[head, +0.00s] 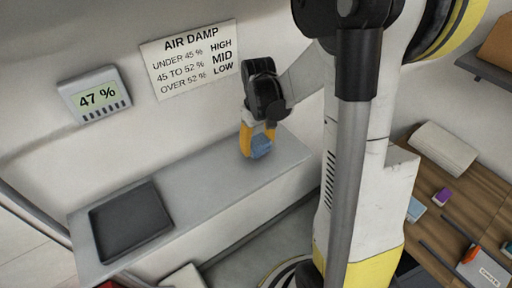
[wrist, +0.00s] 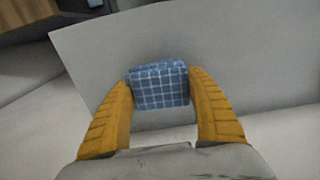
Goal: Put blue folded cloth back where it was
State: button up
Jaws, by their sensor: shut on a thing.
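The blue folded cloth (head: 261,146) is between the yellow fingers of my gripper (head: 258,141), over the right part of the grey shelf (head: 200,192). In the wrist view the cloth (wrist: 159,85) shows a white check pattern. Both fingers of my gripper (wrist: 160,100) press against its sides. I cannot tell whether the cloth touches the shelf top.
A dark empty tray (head: 152,250) sits at the shelf's left end. A meter (head: 95,95) reading 47 % and an AIR DAMP sign (head: 190,60) are on the wall. A wooden table (head: 450,200) with several items stands at right. The shelf between tray and gripper is clear.

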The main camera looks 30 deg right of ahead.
notch_tip(320, 180, down, 2)
jog(key=shift+f, duration=0.15)
jog(key=o, duration=1)
jog(key=shift+o, duration=0.2)
